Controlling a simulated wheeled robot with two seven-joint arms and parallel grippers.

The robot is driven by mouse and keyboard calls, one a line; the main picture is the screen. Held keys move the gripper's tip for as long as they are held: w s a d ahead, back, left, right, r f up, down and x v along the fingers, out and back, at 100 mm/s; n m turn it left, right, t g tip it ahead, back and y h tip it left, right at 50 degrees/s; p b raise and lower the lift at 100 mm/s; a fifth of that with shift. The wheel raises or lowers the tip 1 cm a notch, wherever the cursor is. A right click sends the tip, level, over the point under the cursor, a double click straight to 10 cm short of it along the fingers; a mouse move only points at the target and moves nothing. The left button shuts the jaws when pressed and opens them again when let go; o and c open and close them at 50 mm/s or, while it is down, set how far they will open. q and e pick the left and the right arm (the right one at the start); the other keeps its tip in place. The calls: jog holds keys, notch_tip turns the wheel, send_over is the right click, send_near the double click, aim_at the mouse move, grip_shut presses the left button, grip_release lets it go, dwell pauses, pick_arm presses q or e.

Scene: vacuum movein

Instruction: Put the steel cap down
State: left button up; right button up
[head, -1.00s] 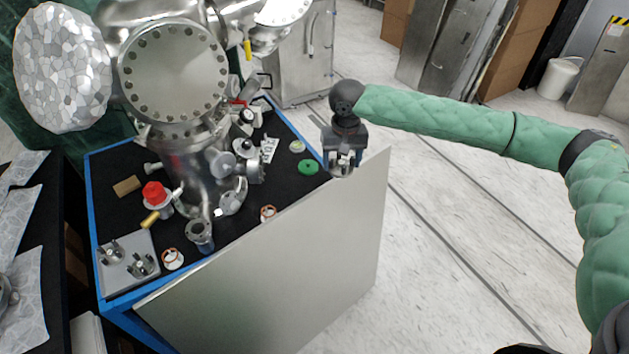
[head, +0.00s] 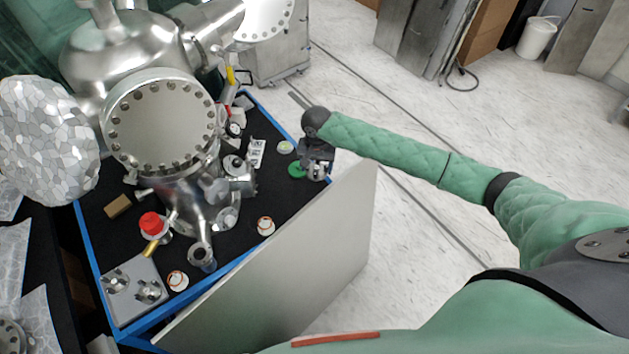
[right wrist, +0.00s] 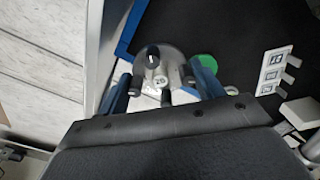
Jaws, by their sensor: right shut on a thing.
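My right gripper (head: 317,168) is at the right edge of the black table top (head: 245,195), beside a green disc (head: 297,170). It is shut on the steel cap, a small grey metal piece low between the fingers. In the right wrist view the steel cap (right wrist: 176,56) shows between the blue fingers of the right gripper (right wrist: 162,92), with dark posts around it and the green disc (right wrist: 205,63) just to the right. I cannot tell whether the cap touches the table. My left gripper is not in view.
The large steel chamber (head: 160,110) stands on the table's left part. A printed white piece (head: 257,151) and a pale round lid (head: 285,147) lie near the gripper. A pale upright panel (head: 300,270) runs along the table's front edge. Bare black surface lies left of the green disc.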

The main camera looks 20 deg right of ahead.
jog(key=shift+f, duration=0.45)
jog(key=b, duration=0.3)
send_over(317, 191)
notch_tip(317, 191, down, 5)
jog(key=shift+w+r, duration=0.1)
jog(key=shift+w, duration=0.05)
jog(key=shift+f, duration=0.3)
jog(key=shift+f+b, duration=0.25)
jog(key=shift+b, duration=0.1)
jog(key=shift+f+b, duration=0.8)
jog(key=shift+b, duration=0.1)
jog(key=shift+f+b, duration=0.9)
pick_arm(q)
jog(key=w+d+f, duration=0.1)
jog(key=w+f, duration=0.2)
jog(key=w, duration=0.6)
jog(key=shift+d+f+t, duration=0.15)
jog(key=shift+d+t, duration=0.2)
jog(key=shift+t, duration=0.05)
pick_arm(e)
jog(key=shift+f, duration=0.1)
